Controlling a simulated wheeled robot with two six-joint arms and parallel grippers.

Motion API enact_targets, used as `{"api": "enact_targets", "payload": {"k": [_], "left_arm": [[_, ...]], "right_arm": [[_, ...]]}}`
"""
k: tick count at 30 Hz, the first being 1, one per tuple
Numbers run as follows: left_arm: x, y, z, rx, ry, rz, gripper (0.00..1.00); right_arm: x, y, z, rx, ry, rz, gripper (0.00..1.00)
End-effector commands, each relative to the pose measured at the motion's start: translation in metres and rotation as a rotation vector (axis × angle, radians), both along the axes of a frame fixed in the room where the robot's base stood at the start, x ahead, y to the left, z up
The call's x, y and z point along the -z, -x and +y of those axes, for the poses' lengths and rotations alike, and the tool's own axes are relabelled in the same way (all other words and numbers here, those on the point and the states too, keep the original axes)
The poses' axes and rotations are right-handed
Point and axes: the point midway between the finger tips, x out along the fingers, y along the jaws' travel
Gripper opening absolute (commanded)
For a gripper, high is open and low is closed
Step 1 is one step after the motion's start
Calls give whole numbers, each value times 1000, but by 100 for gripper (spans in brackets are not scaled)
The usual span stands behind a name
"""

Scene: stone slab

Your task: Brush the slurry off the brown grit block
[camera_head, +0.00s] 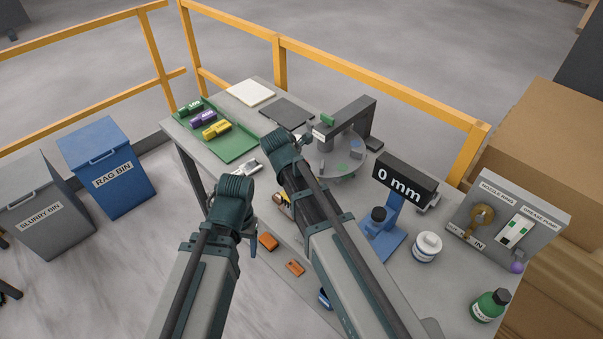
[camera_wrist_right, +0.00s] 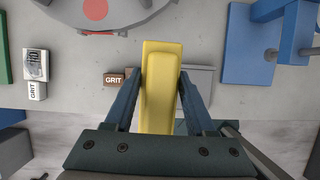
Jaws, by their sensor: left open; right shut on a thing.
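My right gripper (camera_wrist_right: 158,90) is shut on a long yellow handle-like thing (camera_wrist_right: 161,70). Its far end hides what lies beneath, and no bristles show. The yellow thing and the brown block appear apart in the picture, but the height between them cannot be told. In the head view my right arm covers most of this spot. My left gripper (camera_head: 251,235) is open, near the front edge, with its fingers partly hidden.
A round turntable (camera_head: 350,171) stands behind my right arm. A blue stand (camera_head: 382,238) under a "0 mm" display (camera_head: 402,185) and a white jar (camera_head: 427,246) stand to the right. A green tray (camera_head: 235,148) with coloured blocks is at left.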

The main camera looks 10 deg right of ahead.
Motion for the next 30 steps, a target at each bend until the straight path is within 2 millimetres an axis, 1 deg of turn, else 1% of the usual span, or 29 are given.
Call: {"api": "enact_targets", "payload": {"k": [1, 3, 11, 17, 24, 30], "left_arm": [[-4, 0, 0, 0, 0, 0, 67], [-4, 0, 0, 0, 0, 0, 67], [3, 0, 0, 0, 0, 0, 67], [17, 0, 0, 0, 0, 0, 67], [40, 0, 0, -1, 0, 0, 67], [48, 0, 0, -2, 0, 0, 67]], "right_arm": [[-4, -3, 4, -17, 0, -1, 0], [-4, -4, 6, -29, 1, 0, 0], [3, -4, 6, -29, 1, 0, 0], [17, -4, 6, -28, 1, -1, 0], [40, -4, 6, -28, 1, -1, 0], [48, -4, 6, -28, 1, -1, 0]]}}
